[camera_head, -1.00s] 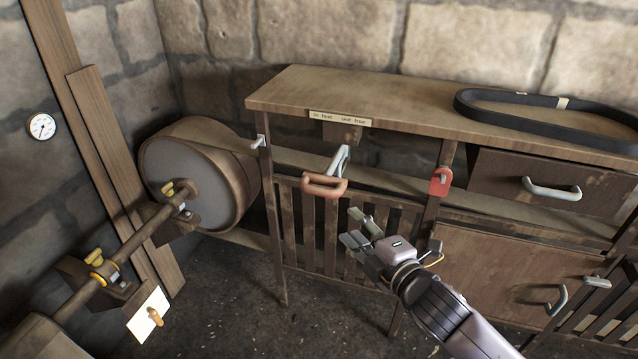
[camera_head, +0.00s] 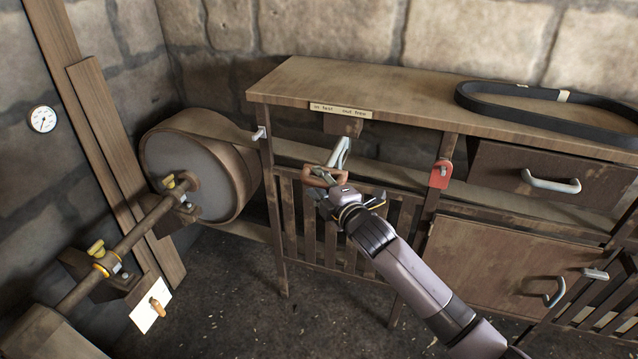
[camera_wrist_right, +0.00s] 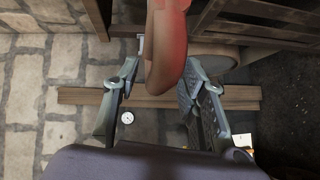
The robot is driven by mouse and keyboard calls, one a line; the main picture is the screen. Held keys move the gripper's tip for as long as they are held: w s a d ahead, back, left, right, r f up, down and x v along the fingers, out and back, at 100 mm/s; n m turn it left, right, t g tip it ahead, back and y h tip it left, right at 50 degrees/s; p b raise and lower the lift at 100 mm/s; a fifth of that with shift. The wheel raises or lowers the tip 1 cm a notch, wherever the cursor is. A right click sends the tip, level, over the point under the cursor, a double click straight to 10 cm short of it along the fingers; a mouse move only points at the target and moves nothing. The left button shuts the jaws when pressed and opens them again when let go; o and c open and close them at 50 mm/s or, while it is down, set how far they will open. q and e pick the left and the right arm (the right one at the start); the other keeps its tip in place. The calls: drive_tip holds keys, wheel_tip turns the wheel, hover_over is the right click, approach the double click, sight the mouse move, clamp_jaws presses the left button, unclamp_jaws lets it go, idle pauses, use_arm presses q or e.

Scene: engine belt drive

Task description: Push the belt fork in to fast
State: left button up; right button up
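The belt fork's orange-brown handle (camera_head: 318,180) hangs on a pale metal bracket (camera_head: 340,153) under the bench top, below a label (camera_head: 341,110) reading "in fast" and "out free". My right gripper (camera_head: 322,190) is at the handle and partly hides it. In the right wrist view, the reddish handle (camera_wrist_right: 166,50) stands between the two spread fingers of my right gripper (camera_wrist_right: 160,75). Gaps show on both sides, so the fingers are open and not closed on it. My left gripper is not in view.
A large belt-wrapped pulley (camera_head: 190,175) and shaft stand to the left. A red tag (camera_head: 440,174) hangs on a post right of the handle. A loose black belt (camera_head: 545,112) lies on the bench top (camera_head: 400,92). A slatted guard (camera_head: 385,225) is below the handle.

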drive_tip(key=shift+w, duration=0.1)
clamp_jaws()
idle(0.6)
idle(0.3)
